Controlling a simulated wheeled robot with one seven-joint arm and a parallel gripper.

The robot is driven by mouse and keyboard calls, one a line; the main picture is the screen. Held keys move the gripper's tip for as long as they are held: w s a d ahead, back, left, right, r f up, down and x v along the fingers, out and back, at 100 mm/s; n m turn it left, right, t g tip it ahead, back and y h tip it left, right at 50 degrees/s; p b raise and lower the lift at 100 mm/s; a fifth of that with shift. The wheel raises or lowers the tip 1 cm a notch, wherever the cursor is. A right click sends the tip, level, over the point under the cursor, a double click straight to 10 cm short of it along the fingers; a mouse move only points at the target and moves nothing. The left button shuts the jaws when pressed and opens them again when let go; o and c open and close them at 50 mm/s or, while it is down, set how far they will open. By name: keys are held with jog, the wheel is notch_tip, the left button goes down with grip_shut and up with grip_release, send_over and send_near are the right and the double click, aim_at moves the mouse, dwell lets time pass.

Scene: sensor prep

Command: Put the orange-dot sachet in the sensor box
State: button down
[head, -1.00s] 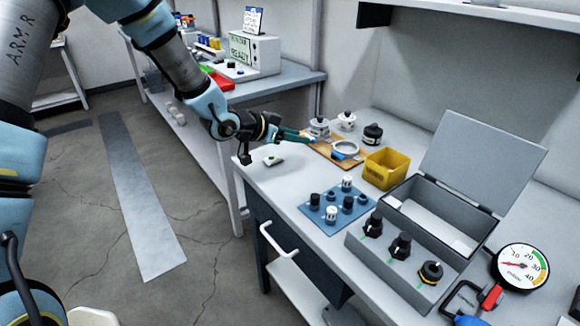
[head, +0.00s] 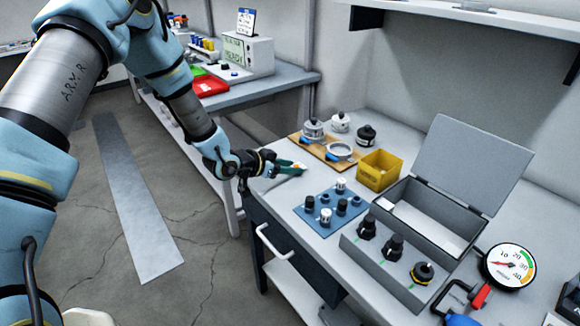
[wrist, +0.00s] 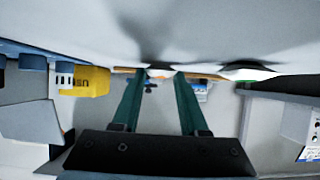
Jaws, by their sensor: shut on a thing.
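My gripper (head: 299,168) is low over the near-left part of the white workbench, its teal fingers shut on a small sachet. Only a bit of the sachet (head: 297,165) shows at the fingertips, with an orange tint; in the wrist view an orange spot (wrist: 160,73) lies between the fingertips. The fingers hide most of it. The grey sensor box (head: 475,160) stands to the right on the same bench with its lid open. Its inside looks pale and I see no sachet in it.
A wooden tray (head: 312,149) with metal parts lies behind my gripper. A yellow bin (head: 378,172) and a blue rack (head: 318,222) with small cylinders stand between gripper and box. Black knobs (head: 392,247) stand before the box. A pressure gauge (head: 508,266) is at right.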

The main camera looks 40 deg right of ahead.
jog(key=shift+f, duration=0.25)
jog(key=shift+c, duration=2.2)
grip_release()
jog(key=shift+r, duration=0.1)
jog(key=shift+r, duration=0.1)
